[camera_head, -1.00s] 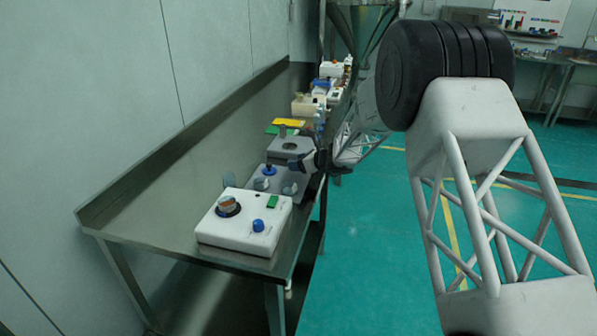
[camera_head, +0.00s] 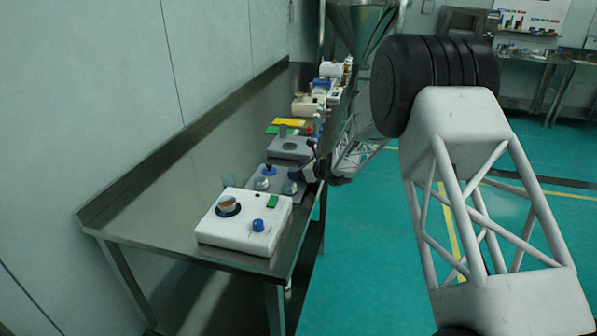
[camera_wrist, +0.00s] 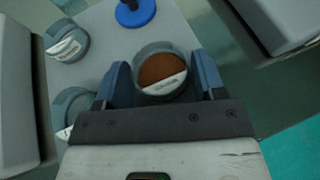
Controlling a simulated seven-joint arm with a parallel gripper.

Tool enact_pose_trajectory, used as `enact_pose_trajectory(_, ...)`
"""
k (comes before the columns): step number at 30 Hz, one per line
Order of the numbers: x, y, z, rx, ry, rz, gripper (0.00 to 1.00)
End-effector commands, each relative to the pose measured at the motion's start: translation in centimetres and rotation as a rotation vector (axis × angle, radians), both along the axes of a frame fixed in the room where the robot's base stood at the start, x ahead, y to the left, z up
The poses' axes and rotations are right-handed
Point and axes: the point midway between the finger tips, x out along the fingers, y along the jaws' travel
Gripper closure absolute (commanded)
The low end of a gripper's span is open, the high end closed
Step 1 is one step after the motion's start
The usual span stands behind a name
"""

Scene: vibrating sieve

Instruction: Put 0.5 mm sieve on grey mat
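My gripper (camera_wrist: 162,75) has its blue fingers on either side of a round grey sieve (camera_wrist: 163,72) with brown contents and a white label, and appears shut on it. The label is too small to read. This sieve looks larger than the others, so it seems held above the grey mat (camera_wrist: 108,57). In the head view my gripper (camera_head: 312,171) is beside the far right part of the mat (camera_head: 279,176), and the held sieve cannot be made out. Two other labelled sieves stand on the mat, one further back (camera_wrist: 67,40) and one nearer the front edge (camera_wrist: 73,108).
A blue-knobbed piece (camera_wrist: 136,12) stands on the mat. A white machine (camera_head: 245,222) with a brown-filled cup (camera_head: 228,204) stands nearer. A grey device (camera_head: 290,148) stands beyond the mat, with more equipment behind. The steel table (camera_head: 150,212) is bare at left.

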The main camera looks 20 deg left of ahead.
Motion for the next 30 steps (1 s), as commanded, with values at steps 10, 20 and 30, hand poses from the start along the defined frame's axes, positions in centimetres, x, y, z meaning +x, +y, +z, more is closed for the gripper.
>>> enact_pose_trajectory(10, 0.0, 0.0, 0.0, 0.0, 0.0, 0.0, 0.17)
enact_pose_trajectory(20, -0.2, -0.8, 0.7, 0.0, 0.0, -0.001, 0.17)
enact_pose_trajectory(30, -1.4, -4.7, 2.4, 0.001, -0.001, -0.002, 0.17)
